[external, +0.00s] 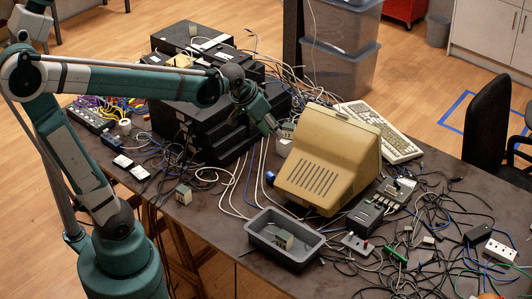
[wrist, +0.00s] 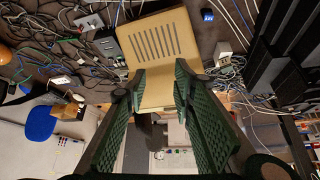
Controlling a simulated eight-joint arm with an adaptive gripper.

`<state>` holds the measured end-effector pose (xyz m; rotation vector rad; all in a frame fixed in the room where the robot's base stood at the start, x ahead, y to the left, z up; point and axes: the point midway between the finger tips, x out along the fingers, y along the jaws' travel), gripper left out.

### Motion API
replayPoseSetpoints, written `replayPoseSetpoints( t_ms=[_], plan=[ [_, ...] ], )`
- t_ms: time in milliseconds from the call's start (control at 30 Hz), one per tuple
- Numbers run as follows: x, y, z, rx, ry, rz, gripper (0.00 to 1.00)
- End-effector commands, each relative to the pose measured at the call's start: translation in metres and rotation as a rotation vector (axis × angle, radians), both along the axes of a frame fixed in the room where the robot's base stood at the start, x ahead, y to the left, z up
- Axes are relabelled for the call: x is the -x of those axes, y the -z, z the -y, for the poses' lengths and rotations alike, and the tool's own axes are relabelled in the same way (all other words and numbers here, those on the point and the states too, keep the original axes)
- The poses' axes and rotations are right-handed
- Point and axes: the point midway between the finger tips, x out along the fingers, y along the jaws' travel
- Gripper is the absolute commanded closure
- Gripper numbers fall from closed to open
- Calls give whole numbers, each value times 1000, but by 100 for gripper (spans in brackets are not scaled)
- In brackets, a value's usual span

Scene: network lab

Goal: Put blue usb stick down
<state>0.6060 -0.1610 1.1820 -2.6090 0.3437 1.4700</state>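My gripper (external: 274,127) is above the table beside the upper left edge of the beige monitor (external: 322,165). In the wrist view the green fingers of my gripper (wrist: 160,80) are apart, with nothing seen held between them; the monitor casing (wrist: 160,45) shows behind the gap. A small blue object (external: 271,177) lies on the table left of the monitor, apart from my gripper. A blue object (wrist: 208,15) also shows beyond the casing in the wrist view. It is too small to tell whether it is the blue usb stick.
Cables crowd the right side. Some bare tabletop (external: 200,215) shows left of the tray.

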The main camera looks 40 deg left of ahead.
Motion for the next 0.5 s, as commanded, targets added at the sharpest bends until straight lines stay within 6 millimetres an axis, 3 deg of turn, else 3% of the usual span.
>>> replayPoseSetpoints(
  t_ms=[100,500],
  plan=[
    [20,-1,-25,2,-31,8,74],
    [82,5,-93,8,-130,36,74]
  ],
)
